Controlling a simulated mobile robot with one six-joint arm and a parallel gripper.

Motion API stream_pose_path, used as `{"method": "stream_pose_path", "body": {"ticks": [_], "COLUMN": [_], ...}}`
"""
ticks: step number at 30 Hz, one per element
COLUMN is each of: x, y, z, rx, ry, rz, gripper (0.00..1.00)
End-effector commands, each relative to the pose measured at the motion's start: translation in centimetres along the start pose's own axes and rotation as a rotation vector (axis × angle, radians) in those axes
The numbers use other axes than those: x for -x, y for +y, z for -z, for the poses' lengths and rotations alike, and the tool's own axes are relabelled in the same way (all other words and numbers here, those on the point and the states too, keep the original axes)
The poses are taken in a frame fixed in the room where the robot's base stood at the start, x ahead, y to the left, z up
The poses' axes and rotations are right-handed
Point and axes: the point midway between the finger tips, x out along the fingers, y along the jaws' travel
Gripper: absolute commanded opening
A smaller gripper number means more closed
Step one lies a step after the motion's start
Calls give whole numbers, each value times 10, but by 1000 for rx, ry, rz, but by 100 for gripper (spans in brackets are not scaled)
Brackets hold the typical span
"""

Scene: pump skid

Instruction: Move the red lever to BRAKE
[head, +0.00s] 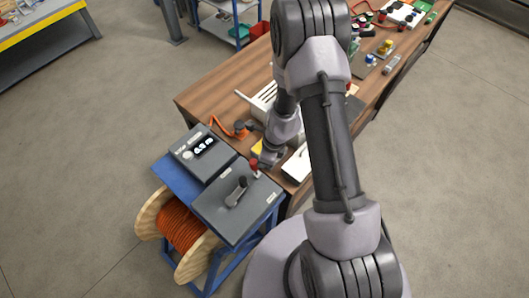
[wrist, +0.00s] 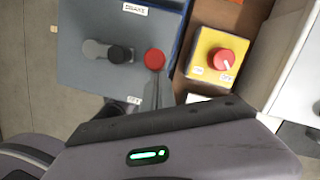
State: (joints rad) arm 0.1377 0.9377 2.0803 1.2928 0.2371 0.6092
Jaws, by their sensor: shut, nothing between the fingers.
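The red lever's round knob (head: 254,163) stands at the edge of the grey panel box (head: 226,215), nearest the bench. In the wrist view the red knob (wrist: 154,59) lies between a BRAKE label (wrist: 134,8) at the top and another label (wrist: 134,100), perhaps OFF, lower down. My gripper (head: 266,158) is low over the panel's bench-side edge, close to the knob. In the wrist view my gripper (wrist: 152,95) shows as a narrow grey shape just below the knob, shut and empty. I cannot tell whether it touches the lever; the shaft is mostly hidden.
A dark crank handle (wrist: 108,51) is on the same panel. A yellow box with a red rotary knob (wrist: 222,60) stands to the right. A control box with dials (head: 201,152) and an orange cable reel (head: 181,228) are left. The wooden bench (head: 215,92) is behind.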

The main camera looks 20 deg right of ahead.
Motion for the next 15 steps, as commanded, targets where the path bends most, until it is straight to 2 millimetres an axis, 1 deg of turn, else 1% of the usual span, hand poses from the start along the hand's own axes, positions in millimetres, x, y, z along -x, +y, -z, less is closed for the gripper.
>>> {"method": "stream_pose_path", "body": {"ticks": [1, 4, 10, 15], "x": [3, 2, -1, 5], "y": [0, -2, -2, -2], "z": [-3, -9, -7, -8], "rx": [-1, 0, -2, -2], "ry": [0, -1, -1, -2], "rz": [-1, -1, 0, 1], "gripper": [0, 0, 0, 0]}}
